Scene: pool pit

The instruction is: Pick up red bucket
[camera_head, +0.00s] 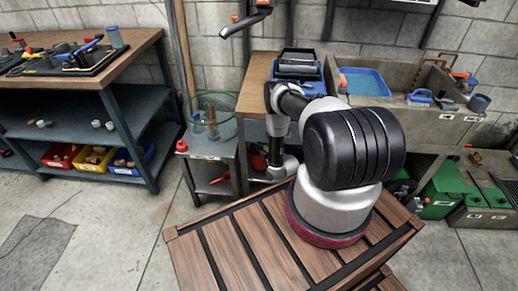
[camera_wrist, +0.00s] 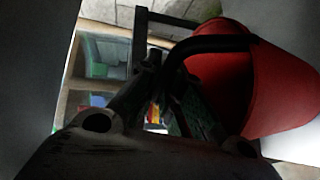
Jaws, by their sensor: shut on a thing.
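The red bucket (camera_wrist: 235,85) fills the right side of the wrist view, tilted in that picture, with its wide face toward the camera's right. My gripper (camera_wrist: 165,65) is in the middle of that view, its dark fingers right beside the bucket. It is shut on the bucket; the exact contact is in shadow and I cannot tell which part is held. In the head view my arm reaches down beside the small wooden bench, and its end is mostly hidden. A small patch of red shows low by the arm there, too small to identify.
A workbench (camera_head: 110,75) with tools stands at the left, with coloured bins (camera_head: 97,157) on its lower shelf. A clear round container (camera_head: 211,122) stands on a small cabinet left of my arm. A blue basin (camera_head: 362,82) and green boxes (camera_head: 443,190) are at the right. Floor at lower left is clear.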

